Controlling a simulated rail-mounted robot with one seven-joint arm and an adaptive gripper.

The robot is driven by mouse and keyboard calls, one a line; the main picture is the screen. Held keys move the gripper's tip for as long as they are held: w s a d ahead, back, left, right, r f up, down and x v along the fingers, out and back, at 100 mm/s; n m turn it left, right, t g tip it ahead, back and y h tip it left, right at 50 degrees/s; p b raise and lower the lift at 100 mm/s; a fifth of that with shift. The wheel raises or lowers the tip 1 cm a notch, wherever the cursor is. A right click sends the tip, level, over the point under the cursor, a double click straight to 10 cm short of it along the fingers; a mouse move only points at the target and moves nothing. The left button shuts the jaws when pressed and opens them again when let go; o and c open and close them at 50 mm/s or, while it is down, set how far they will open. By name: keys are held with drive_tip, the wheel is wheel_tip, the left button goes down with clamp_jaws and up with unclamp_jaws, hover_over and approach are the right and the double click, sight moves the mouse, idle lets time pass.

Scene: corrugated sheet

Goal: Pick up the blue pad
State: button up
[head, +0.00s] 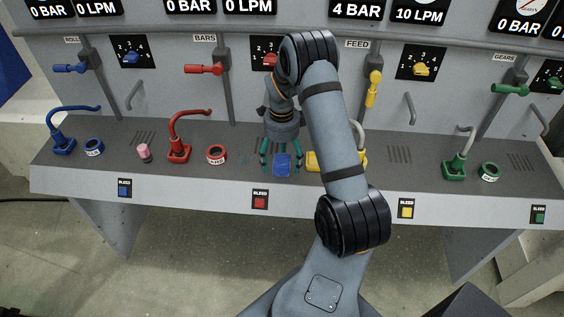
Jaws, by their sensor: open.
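A blue pad (283,165) lies on the grey console shelf, near the middle. My gripper (281,163) is over it, pointing down. Its teal fingers are open, one to the left and one to the right of the pad. From this view I cannot tell whether the fingers touch the pad or how high they are above the shelf. The top edge of the pad is close under the gripper body.
A red ring (216,154) and red hooked handle (180,150) stand left of my gripper. A yellow item (319,162) is close on the right, partly hidden by my arm. A pink cylinder (144,152) is farther left. The shelf's front edge is just below the pad.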

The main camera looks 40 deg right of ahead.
drive_tip(key=shift+f, duration=0.35)
drive_tip(key=shift+c, duration=0.9)
drive_tip(key=c, duration=1.1)
drive_tip(key=shift+r, duration=0.1)
